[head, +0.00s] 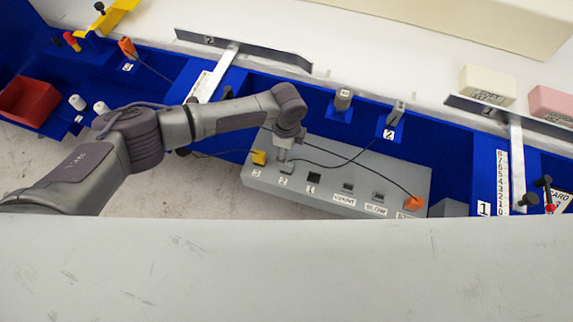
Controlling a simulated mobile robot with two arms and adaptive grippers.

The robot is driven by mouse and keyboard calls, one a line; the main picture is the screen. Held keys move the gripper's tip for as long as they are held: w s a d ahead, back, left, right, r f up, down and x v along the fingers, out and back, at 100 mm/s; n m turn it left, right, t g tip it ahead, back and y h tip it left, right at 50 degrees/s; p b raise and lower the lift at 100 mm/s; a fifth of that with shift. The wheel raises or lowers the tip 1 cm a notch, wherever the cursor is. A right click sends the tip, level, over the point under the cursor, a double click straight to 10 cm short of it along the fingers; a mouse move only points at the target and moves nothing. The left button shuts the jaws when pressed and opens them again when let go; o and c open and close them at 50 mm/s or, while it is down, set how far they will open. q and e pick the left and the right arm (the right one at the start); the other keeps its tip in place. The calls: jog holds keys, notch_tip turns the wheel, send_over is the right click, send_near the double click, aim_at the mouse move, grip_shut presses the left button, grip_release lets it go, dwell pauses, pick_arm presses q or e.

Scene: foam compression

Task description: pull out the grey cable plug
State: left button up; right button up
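A grey control box (330,196) holds a row of numbered sockets. A small grey plug (287,168) sits at the socket above label 2, and a dark cable runs from about there to the right. My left gripper (282,154) points down right at this plug. Its fingers are small and partly hidden by the wrist, so I cannot tell whether they are open or closed on the plug. A yellow plug (259,157) sits just left, above label 3. The socket above label 1 (314,178) looks empty. My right gripper is not in view.
An orange plug (413,203) sits at the box's right end. Grey pieces stand in blue holders behind, one at a holder (390,133) labelled 2. A red bin (28,101) is far left. Pale blocks (487,85) lie at the right on the white surface.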

pick_arm(q)
jog(key=shift+f+b, duration=0.9)
notch_tip(320, 180, down, 7)
jog(key=b, duration=0.6)
jog(key=shift+f, duration=0.1)
jog(key=shift+p, duration=0.3)
dwell(0.4)
grip_shut()
dwell(0.3)
